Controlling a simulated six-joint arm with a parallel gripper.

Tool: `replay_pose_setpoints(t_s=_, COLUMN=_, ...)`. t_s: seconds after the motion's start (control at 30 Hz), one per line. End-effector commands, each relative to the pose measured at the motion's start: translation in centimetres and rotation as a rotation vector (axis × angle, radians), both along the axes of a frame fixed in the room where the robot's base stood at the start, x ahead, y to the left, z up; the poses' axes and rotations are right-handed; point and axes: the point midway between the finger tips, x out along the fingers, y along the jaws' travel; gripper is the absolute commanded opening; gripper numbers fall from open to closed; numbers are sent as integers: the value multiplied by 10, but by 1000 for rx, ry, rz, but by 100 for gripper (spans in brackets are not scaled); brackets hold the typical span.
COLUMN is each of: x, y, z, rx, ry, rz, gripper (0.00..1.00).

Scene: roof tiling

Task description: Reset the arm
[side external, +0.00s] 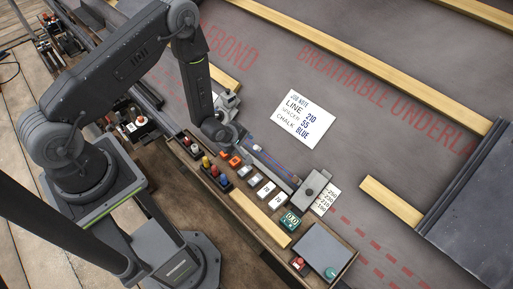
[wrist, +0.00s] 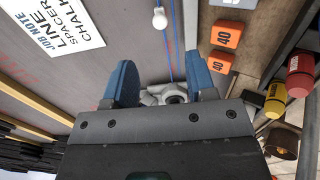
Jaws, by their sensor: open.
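My gripper (wrist: 164,88) shows in the wrist view with its two blue fingertips apart and nothing between them that it grips. A grey-white device with a dark round part (wrist: 175,97) lies beyond the fingers there, partly hidden by the gripper body. In the side external view my arm reaches over the tool tray, and the wrist hangs low near the tray's back edge, beside the grey-white device (side external: 228,101). The fingertips are hard to make out in that view.
A job note (side external: 305,119) lies on the grey underlay. The wooden tray (side external: 343,270) along the front holds orange blocks (side external: 235,161), white blocks, coloured bottles and a grey pad. Wooden battens (side external: 392,202) and dark slates (side external: 475,200) lie at the right. The underlay around the note is clear.

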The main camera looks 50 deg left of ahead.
Motion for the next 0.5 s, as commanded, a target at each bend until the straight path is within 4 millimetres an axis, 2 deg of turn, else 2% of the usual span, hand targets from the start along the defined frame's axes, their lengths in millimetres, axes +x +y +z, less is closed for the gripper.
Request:
replay_pose_setpoints(t_s=0.13, x=3, y=0, z=5, rx=7, ry=-1, rz=-8, gripper=51)
replay_pose_setpoints(t_s=0.23, x=12, y=0, z=26, rx=37, ry=-3, rz=-46, gripper=51)
replay_pose_setpoints(t_s=0.37, x=27, y=0, z=77, rx=116, ry=2, rz=-146, gripper=51)
replay_pose_setpoints(t_s=0.5, x=33, y=-1, z=143, rx=216, ry=18, rz=-279, gripper=51)
